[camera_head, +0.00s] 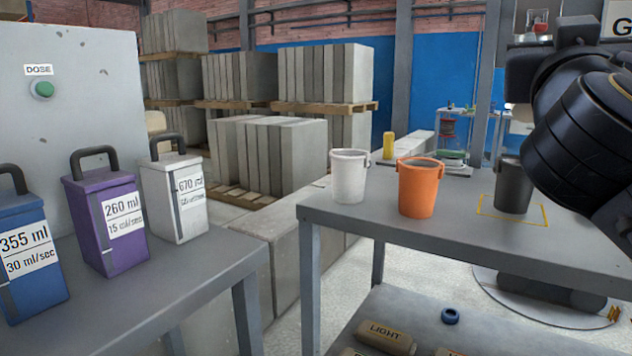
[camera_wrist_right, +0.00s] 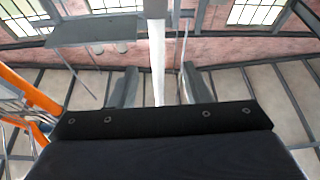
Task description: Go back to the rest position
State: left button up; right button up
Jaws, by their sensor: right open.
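My right arm shows as black links at the right edge of the head view, raised over the right end of the grey table (camera_head: 340,215). Its hand is outside that view. In the right wrist view, my right gripper (camera_wrist_right: 158,72) has its two grey fingers spread apart, with nothing between them. It faces brick wall, windows and a pale post in the background. A dark grey bucket (camera_head: 513,190) stands inside a yellow outline on the table, partly behind my right arm. My left gripper is in neither view.
A white bucket (camera_head: 349,178) and an orange bucket (camera_head: 418,190) stand on the same table. Blue (camera_head: 30,270), purple (camera_head: 105,225) and white (camera_head: 174,200) labelled containers stand on the left table. A grey cabinet with a green DOSE button (camera_head: 43,89) rises behind them.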

jog(key=s+d+f+n+g+y, duration=0.1)
jog(key=d+f+n+g+y, duration=0.2)
jog(key=f, duration=1.3)
jog(key=s+d+f+n+g+y, duration=0.1)
jog(key=f+g+y, duration=0.35)
jog(key=f, duration=1.05)
jog(key=s+a+f+g+y, duration=0.25)
jog(key=s+f, duration=0.25)
jog(key=f, duration=0.3)
jog(key=s+a+f+g+y, duration=0.2)
jog(key=s+a+f, duration=0.25)
jog(key=f, duration=0.25)
jog(key=s+a+f+g+y, duration=0.25)
jog(key=s+f, duration=0.25)
jog(key=f, duration=0.3)
notch_tip(320, 180, up, 34)
jog(key=a+p, duration=0.1)
jog(key=p, duration=3.3)
jog(key=shift+s, duration=0.35)
jog(key=shift+t+y, duration=0.25)
